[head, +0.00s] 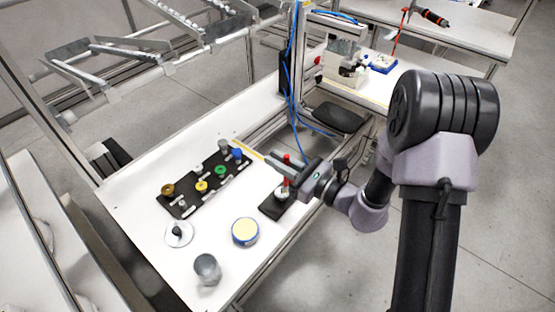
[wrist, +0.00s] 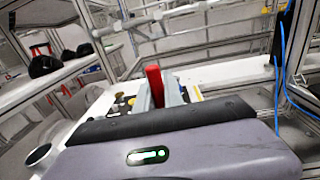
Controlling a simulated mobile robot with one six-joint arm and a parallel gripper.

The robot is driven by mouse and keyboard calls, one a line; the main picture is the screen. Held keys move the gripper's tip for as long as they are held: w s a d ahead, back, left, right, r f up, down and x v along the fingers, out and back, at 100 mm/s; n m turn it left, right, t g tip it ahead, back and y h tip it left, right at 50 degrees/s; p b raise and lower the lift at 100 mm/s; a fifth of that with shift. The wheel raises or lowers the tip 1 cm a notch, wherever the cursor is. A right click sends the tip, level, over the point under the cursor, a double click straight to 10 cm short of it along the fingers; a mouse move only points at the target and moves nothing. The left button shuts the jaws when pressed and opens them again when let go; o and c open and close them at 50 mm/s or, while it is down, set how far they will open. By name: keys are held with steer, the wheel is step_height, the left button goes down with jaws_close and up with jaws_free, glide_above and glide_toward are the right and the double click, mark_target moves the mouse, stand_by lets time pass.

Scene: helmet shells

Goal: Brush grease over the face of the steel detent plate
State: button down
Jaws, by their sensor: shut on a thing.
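My gripper (head: 287,172) is shut on the upright red handle (head: 286,158) of a brush, at the right side of the white table. In the wrist view the red handle (wrist: 154,82) stands between the two grey fingers. Below it is a black base (head: 270,208) with a round silvery piece (head: 281,193), which looks like the steel detent plate. The brush's lower end is over this piece; I cannot tell whether it touches. The bristles are not clear. An open blue tin with a pale yellow filling (head: 245,231), likely the grease, stands in front and to the left.
A black tray (head: 190,203) with several small coloured parts lies left of my gripper. A grey cup (head: 207,268) and a white disc with a black knob (head: 179,234) stand nearer the front. The white table (head: 135,215) is clear at its left end.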

steer(key=shift+f+b, duration=0.6)
steer(key=shift+f, duration=0.15)
steer(key=shift+w+r, duration=0.1)
steer(key=shift+w+d, duration=0.1)
steer(key=shift+w, duration=0.25)
